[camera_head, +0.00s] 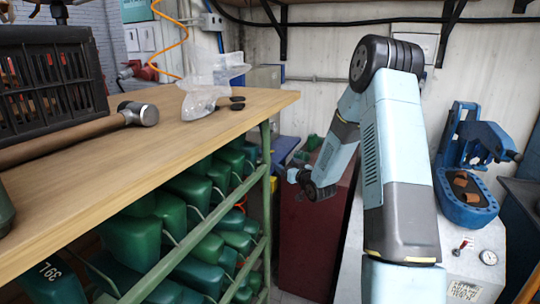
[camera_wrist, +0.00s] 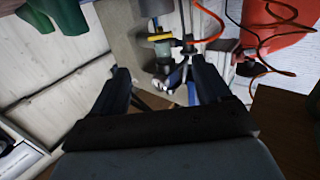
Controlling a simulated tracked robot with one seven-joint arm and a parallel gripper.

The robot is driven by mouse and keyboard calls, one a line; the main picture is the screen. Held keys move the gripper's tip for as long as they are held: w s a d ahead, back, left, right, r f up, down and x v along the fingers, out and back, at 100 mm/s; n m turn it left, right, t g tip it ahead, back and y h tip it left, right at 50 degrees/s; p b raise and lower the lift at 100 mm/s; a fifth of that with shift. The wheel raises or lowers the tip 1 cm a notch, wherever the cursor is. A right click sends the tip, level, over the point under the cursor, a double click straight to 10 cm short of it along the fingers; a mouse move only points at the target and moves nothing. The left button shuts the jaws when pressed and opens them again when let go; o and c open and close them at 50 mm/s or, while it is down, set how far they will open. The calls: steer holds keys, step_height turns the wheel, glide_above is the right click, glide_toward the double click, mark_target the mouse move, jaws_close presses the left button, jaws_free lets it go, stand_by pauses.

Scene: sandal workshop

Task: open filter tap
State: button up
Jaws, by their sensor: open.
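In the wrist view, a filter unit (camera_wrist: 162,48) with a clear bowl under a yellow band sits beyond my fingers, near the top middle. A small blue and white fitting (camera_wrist: 177,76) shows below it, between the fingers; I cannot tell for sure that it is the tap. My gripper (camera_wrist: 160,75) is open, with its two dark fingers apart and no object clearly held. I cannot tell how far the fitting is from the fingertips.
A wooden workbench (camera_head: 95,160) fills the left, with a black crate (camera_head: 50,85), a hammer (camera_head: 139,113) and plastic bags on it. A dark red cabinet (camera_head: 312,235) and a blue machine (camera_head: 468,205) stand right. An orange hose (camera_wrist: 208,30) runs near the filter.

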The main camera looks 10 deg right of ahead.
steer(key=x, duration=1.4)
steer(key=shift+f, duration=0.1)
steer(key=shift+c, duration=0.4)
steer(key=c, duration=1)
steer(key=shift+o, duration=0.2)
steer(key=n, duration=0.4)
steer(key=o, duration=1)
steer(key=shift+o, duration=0.2)
steer(key=shift+s, duration=0.1)
